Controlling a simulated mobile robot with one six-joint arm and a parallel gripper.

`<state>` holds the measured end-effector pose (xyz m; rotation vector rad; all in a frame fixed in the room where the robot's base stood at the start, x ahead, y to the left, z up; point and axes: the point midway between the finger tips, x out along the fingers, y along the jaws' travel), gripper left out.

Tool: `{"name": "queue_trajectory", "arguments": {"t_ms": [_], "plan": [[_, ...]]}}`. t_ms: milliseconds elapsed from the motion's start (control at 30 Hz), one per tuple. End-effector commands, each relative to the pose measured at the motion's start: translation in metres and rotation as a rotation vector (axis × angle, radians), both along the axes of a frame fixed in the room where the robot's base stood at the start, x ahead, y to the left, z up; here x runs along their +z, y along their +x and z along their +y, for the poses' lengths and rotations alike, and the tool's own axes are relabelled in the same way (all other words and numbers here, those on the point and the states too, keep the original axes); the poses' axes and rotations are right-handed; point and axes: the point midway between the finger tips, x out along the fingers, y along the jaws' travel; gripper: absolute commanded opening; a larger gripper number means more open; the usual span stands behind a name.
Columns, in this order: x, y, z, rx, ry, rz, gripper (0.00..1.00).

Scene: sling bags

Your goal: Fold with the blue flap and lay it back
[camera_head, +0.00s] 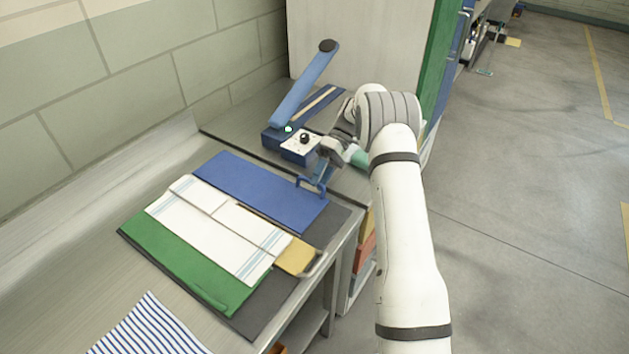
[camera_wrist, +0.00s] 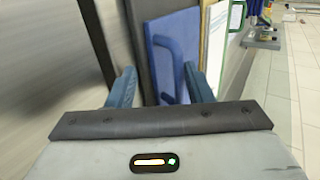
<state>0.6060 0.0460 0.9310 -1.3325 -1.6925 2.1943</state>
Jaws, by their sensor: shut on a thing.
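The folding board (camera_head: 325,231) lies on the bench, dark grey, with its blue flap (camera_head: 262,192) flat at the far side. The blue flap has a blue loop handle (camera_head: 311,186) at its right end. A white cloth with pale blue stripes (camera_head: 222,228) lies beside the blue flap, over the yellow middle panel (camera_head: 296,256) and partly the green flap (camera_head: 190,253). My gripper (camera_head: 321,178) is shut on the blue handle. In the wrist view, my two blue fingers (camera_wrist: 160,80) stand either side, with the handle (camera_wrist: 172,60) partly showing; the exact contact is hidden.
A blue press-like device (camera_head: 302,88) with a raised arm and black knob stands behind the board. A striped cloth (camera_head: 148,328) lies at the near edge. The wall is to the left; open floor (camera_head: 540,200) is to the right.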

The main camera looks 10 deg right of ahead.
Motion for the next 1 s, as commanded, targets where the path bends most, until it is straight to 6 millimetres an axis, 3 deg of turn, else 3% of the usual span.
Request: {"name": "queue_trajectory", "arguments": {"t_ms": [433,1000], "plan": [[0.037,0.038,-0.035,-0.003,-0.002,-0.009,0.32],[0.044,0.042,-0.038,0.0,-0.002,-0.004,0.32]]}}
